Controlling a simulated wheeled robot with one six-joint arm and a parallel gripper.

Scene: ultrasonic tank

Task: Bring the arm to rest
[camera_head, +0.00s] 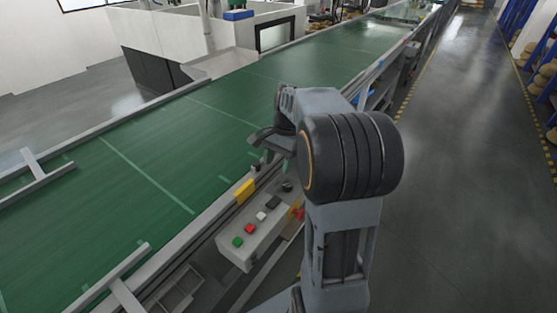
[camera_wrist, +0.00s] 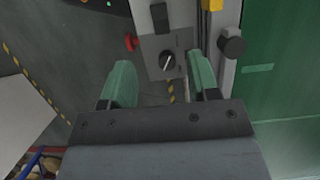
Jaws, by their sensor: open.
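My arm (camera_head: 343,230) is bent in the head view, its upper part folded over toward the conveyor's near edge. My gripper shows in the wrist view (camera_wrist: 162,88) with its two green fingers apart and nothing between them. In the head view the gripper is mostly hidden behind my arm. Beyond the fingers in the wrist view is a grey control box (camera_wrist: 150,45) with a black rotary knob, a black switch and a red button on its side. I cannot tell how far the fingers are from the box.
A long green conveyor (camera_head: 150,150) runs from lower left to the far right. The control box with coloured buttons (camera_head: 240,252) is fixed on its near side, beside my arm. A white machine (camera_head: 175,45) stands behind the belt. The grey floor (camera_head: 455,150) at right is clear.

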